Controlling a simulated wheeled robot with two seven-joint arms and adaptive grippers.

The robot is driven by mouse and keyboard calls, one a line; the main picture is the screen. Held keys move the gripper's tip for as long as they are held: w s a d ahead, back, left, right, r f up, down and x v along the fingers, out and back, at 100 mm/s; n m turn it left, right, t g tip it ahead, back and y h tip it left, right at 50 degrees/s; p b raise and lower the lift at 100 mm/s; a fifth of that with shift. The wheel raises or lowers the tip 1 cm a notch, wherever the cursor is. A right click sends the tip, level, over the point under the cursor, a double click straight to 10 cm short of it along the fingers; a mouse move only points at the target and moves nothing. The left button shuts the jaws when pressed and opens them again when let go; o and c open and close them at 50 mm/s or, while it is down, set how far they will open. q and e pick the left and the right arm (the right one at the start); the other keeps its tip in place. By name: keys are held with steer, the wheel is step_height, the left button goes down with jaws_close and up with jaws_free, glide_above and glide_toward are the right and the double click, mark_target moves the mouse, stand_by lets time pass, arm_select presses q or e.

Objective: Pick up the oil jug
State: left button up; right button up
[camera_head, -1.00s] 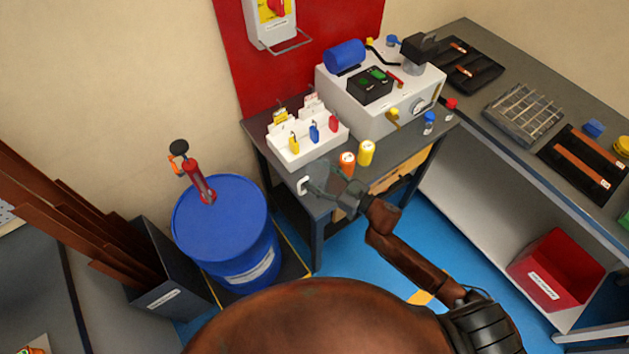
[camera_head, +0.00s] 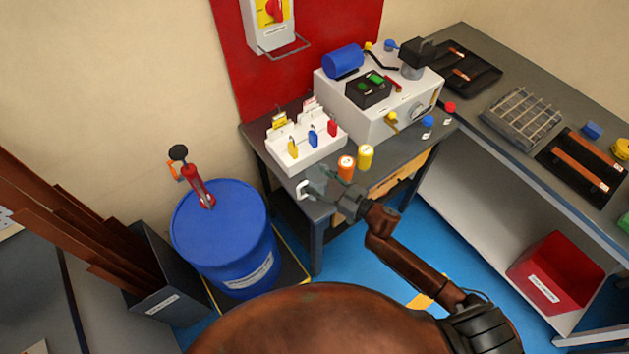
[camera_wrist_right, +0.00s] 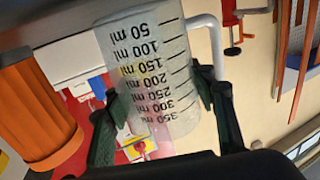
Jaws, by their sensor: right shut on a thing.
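The oil jug is a clear measuring jug (camera_head: 319,180) with a white handle (camera_head: 302,189), at the front left corner of the grey bench. In the right wrist view the jug (camera_wrist_right: 150,70) shows black millilitre marks, upside down in that picture. My right gripper (camera_head: 328,190) is shut on the jug, with its dark green fingers (camera_wrist_right: 165,103) on either side of the body. The jug's handle is outside the fingers. I cannot tell whether the jug's base touches the bench. My left gripper is not in view.
Orange (camera_head: 346,168) and yellow (camera_head: 365,157) bottles stand close to my right gripper. A white padlock rack (camera_head: 305,158) and the white bender machine (camera_head: 390,110) are behind. A blue drum (camera_head: 220,225) with a red pump stands left of the bench.

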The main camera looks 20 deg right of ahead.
steer(key=shift+r, duration=0.7)
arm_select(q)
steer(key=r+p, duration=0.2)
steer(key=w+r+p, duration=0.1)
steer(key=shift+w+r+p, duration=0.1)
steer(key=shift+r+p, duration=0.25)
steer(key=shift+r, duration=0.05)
arm_select(e)
steer(key=s+d+r, duration=0.3)
steer(key=s+r, duration=0.8)
steer(key=s, duration=0.2)
steer(key=shift+s+d+r, duration=0.25)
steer(key=shift+d, duration=0.05)
